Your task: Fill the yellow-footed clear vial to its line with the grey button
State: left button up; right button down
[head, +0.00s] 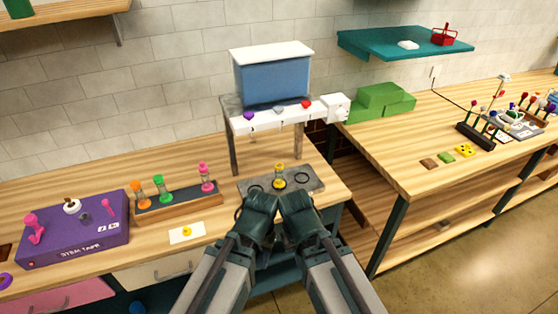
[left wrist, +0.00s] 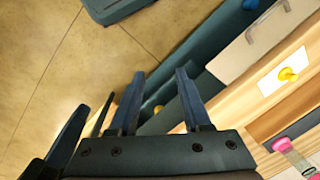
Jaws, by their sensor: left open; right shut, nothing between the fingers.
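The yellow-footed clear vial (head: 279,178) stands upright at the middle of the dark grey tray (head: 313,185) under the dispenser. It is too small to make out its line or any liquid. The grey button (head: 280,110) sits on the white dispenser ledge, between a purple button (head: 248,115) and a red button (head: 306,104). My left gripper (head: 257,200) is open, just in front of the tray; its fingers also show in the left wrist view (left wrist: 160,80). My right gripper (head: 294,200) is shut and empty, close beside the left one. Neither touches the vial.
A blue tank (head: 272,80) stands above the ledge. Left of the tray, a wooden rack (head: 178,203) holds orange, green and pink vials. Green blocks (head: 380,103) stand at right.

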pick_arm(q)
grip_shut()
dwell(1.4)
